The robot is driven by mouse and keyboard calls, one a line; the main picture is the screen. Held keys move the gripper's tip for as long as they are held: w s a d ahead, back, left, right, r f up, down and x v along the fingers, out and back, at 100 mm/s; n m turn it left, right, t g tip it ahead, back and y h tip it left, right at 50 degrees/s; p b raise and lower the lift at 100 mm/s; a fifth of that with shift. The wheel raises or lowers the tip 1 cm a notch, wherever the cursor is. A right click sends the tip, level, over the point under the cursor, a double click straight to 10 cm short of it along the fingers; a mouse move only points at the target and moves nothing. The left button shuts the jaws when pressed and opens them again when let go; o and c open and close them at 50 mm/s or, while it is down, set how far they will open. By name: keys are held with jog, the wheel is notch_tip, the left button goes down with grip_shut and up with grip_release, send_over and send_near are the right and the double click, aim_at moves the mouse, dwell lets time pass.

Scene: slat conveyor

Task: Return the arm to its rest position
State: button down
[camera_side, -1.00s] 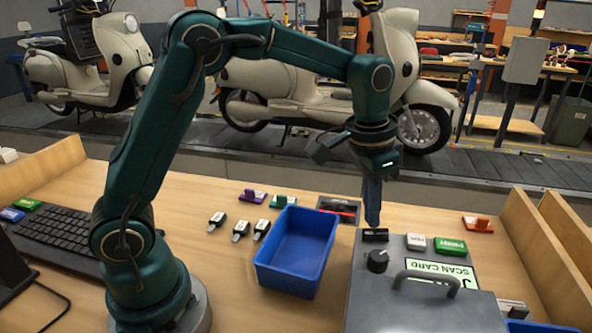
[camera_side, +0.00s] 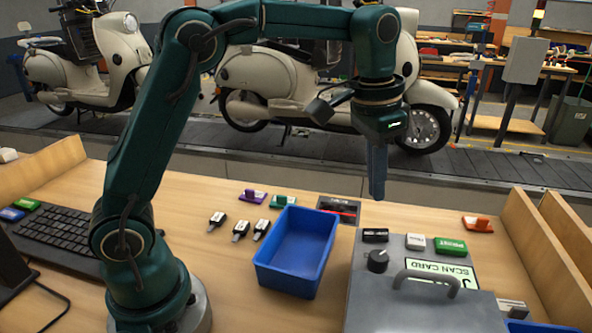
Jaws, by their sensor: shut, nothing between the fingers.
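My gripper (camera_side: 377,196) points straight down in the side view, with its fingers together and nothing held. It hangs in the air above the back edge of the grey control box (camera_side: 398,283), clear of the black button (camera_side: 375,235) on it. My arm is bent over the table, its upper part level and its wrist hanging down. The blue bin (camera_side: 296,252) stands left of the control box and looks empty.
The box carries a knob (camera_side: 378,260), a white button (camera_side: 415,241), a green button (camera_side: 450,246) and a handle (camera_side: 439,275). Several key fobs (camera_side: 240,231) lie left of the bin. A keyboard (camera_side: 60,237) is at the left. Scooters (camera_side: 330,95) stand on the conveyor behind.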

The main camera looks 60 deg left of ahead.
jog(key=s+a+r+n+t, duration=0.1)
jog(key=s+a+r+t, duration=0.15)
jog(key=s+r, duration=0.5)
jog(key=s+f+n+t, duration=0.1)
jog(key=s+f+n, duration=0.1)
jog(key=s+f, duration=0.6)
jog(key=shift+s+a+f, duration=0.3)
jog(key=shift+s+a, duration=0.15)
jog(key=shift+s, duration=0.7)
